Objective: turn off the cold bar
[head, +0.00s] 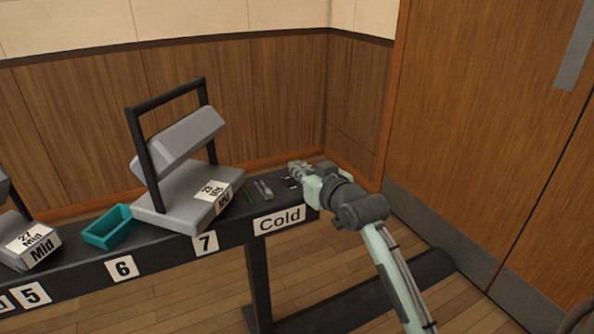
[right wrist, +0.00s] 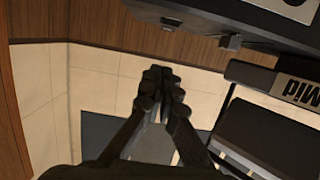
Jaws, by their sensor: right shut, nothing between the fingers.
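The Cold label (head: 279,220) is on the front of the dark bar (head: 232,233), at its right end. Above it, on the bar's top, are a small grey fitting (head: 263,189) and a small dark and white piece (head: 291,182). My right gripper (head: 295,167) is at the bar's right end, just behind that piece. Its fingers are shut and empty, also in the right wrist view (right wrist: 164,78). Contact with the bar cannot be told. In the right wrist view a small dark block (right wrist: 230,42) sits at the bar's edge. My left gripper is not in view.
A grey lamp-like unit with a black handle (head: 185,195) stands on the bar above label 7 (head: 205,243). A teal tray (head: 108,228) and another grey unit marked Mid (head: 30,248) are further left. A wood panelled wall is behind; a door (head: 490,130) is right.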

